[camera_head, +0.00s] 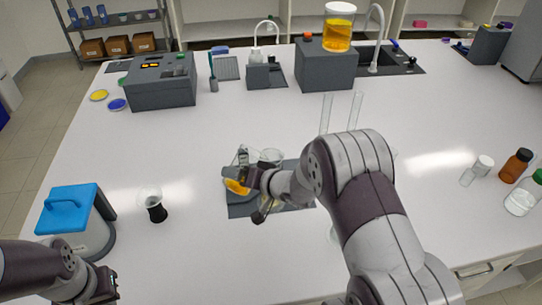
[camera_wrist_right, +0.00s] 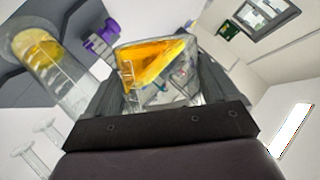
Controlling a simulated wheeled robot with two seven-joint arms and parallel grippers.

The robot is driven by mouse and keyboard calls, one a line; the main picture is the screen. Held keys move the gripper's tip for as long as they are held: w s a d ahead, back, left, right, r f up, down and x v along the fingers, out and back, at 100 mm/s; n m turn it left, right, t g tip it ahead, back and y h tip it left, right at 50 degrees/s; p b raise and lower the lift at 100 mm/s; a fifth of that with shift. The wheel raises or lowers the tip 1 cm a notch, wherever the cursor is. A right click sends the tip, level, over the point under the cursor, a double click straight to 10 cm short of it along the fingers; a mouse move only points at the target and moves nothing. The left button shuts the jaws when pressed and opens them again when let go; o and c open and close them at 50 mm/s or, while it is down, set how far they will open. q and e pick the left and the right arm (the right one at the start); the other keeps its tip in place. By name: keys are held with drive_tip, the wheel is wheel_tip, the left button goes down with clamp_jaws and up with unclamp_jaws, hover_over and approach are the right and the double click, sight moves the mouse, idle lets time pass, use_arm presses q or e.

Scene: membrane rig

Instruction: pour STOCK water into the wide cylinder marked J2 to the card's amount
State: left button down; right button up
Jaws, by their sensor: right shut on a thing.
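My right gripper (camera_head: 256,182) is shut on a clear beaker of orange liquid (camera_head: 237,186). The beaker is strongly tilted above the grey mat (camera_head: 242,210); the right wrist view also shows it (camera_wrist_right: 155,68) between the fingers, with the liquid slanting to one side. A clear wide cylinder (camera_head: 271,156) stands on the mat beside the beaker, partly hidden by my wrist. The right wrist view shows a clear cylinder (camera_wrist_right: 62,80) with yellow-orange liquid at one end. No J2 or STOCK mark is readable. My left gripper (camera_head: 108,283) is at lower left, away from the mat; its jaws are unclear.
Two tall thin cylinders (camera_head: 326,112) stand behind my right arm. A blue-lidded device (camera_head: 75,220) and a black-and-white vessel (camera_head: 152,204) are at left. A jar of orange liquid (camera_head: 338,30) sits on a grey block (camera_head: 326,68) at the back. Bottles (camera_head: 517,165) stand at right.

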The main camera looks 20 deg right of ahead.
idle(0.8)
drive_tip(key=s+a+f+n+t+h+b, duration=0.1)
drive_tip(key=a+f+n+t+h+b, duration=0.1)
drive_tip(key=b, duration=1.2)
drive_tip(key=shift+s+a+f+n+h, duration=0.15)
drive_tip(key=shift+a+f+n+h, duration=0.8)
drive_tip(key=shift+f+n, duration=0.7)
drive_tip(key=shift+d, duration=0.2)
